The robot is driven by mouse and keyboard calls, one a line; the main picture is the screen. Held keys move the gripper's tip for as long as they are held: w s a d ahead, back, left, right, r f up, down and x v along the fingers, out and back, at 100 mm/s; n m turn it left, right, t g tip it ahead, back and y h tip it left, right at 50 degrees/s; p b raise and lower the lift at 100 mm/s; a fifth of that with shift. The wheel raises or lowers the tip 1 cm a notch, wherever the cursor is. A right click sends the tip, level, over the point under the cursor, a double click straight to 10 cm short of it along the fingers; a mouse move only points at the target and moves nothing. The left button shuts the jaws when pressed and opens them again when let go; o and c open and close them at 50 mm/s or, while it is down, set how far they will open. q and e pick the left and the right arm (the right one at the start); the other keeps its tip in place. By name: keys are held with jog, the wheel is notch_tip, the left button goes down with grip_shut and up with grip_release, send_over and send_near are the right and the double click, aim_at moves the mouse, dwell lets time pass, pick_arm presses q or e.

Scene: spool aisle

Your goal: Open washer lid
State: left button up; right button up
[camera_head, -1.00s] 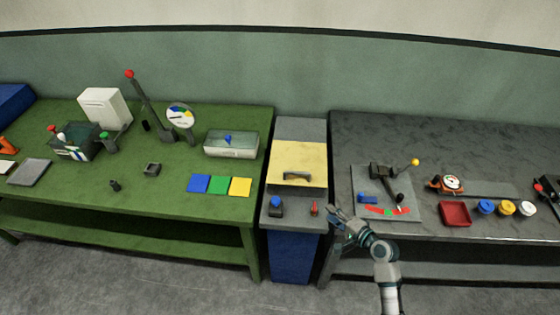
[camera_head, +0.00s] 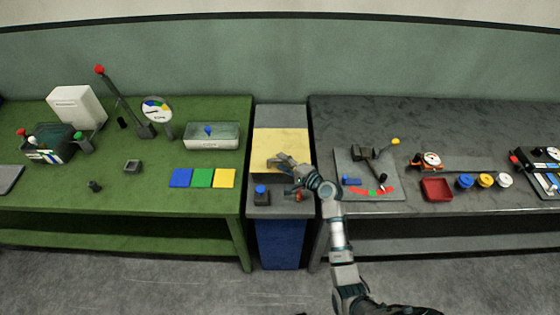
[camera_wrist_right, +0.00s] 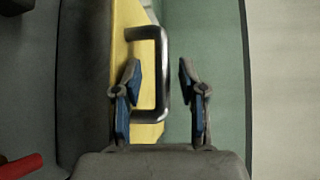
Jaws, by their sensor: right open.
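The washer is the narrow grey cabinet with a blue front (camera_head: 281,243) between the two benches. Its yellow lid (camera_head: 281,141) lies on top, apparently shut. A dark metal bar handle (camera_wrist_right: 160,75) stands on the lid (camera_wrist_right: 146,132) in the right wrist view; in the head view my gripper covers most of it. My right gripper (camera_head: 284,163) is over the lid at the handle. Its fingers (camera_wrist_right: 158,82) are open, with the handle's bar showing between them in the wrist view. I cannot tell whether they touch it. My left gripper is not in view.
A blue knob (camera_head: 261,191) and a red switch (camera_head: 298,196) sit on the washer's front ledge. The green bench (camera_head: 120,205) stands close on the left, the dark grey bench (camera_head: 460,125) close on the right, both carrying several devices.

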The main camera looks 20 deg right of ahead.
jog(key=shift+x, duration=0.8)
jog(key=shift+a, duration=0.15)
jog(key=shift+c, duration=0.6)
grip_shut()
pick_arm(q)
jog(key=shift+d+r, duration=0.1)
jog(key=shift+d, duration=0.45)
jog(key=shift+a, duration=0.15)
